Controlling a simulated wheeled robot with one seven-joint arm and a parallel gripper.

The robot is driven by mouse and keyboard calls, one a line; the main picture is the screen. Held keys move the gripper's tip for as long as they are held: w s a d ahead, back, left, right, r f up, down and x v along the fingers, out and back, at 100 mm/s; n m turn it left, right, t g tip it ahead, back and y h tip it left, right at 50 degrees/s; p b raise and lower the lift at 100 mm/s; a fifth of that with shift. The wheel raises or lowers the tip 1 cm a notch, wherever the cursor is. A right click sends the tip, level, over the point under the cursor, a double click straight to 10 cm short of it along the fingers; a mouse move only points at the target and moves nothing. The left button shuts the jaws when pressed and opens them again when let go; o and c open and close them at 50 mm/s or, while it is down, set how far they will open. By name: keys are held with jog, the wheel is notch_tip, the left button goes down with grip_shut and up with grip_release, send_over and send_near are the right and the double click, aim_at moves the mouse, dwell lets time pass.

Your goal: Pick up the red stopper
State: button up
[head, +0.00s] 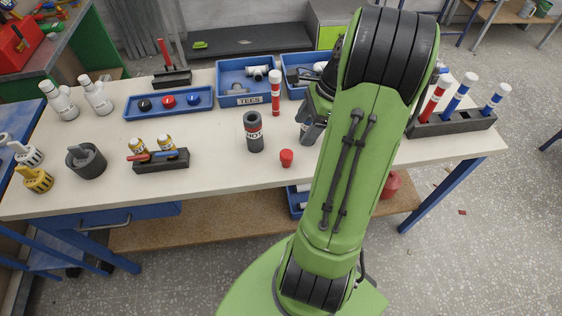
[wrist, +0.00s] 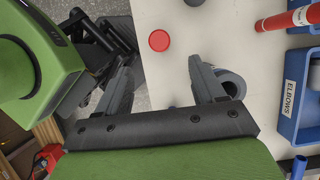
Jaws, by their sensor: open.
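The red stopper (head: 286,158) stands alone near the front edge of the pale bench, right of a dark grey cylinder. In the wrist view the red stopper (wrist: 159,40) shows from above as a round red disc, just beyond the fingertips. My gripper (wrist: 162,68) is open and empty, with its two fingers spread wide and the stopper apart from both. In the head view my gripper (head: 312,118) is above the bench, right of and behind the stopper, and partly hidden by my green arm.
A dark grey cylinder (head: 254,132) marked HOT stands left of the stopper. A red and white tube (head: 275,92) stands behind it. A blue bin (head: 233,99) labelled TEES is further back. A grey ring-ended part (wrist: 232,83) lies beside my right finger in the wrist view.

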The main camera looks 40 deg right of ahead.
aim_at(287, 153)
jog(key=b+x, duration=0.4)
jog(key=x, duration=0.8)
jog(key=shift+f, duration=0.2)
jog(key=shift+r, duration=0.1)
jog(key=c, duration=1.1)
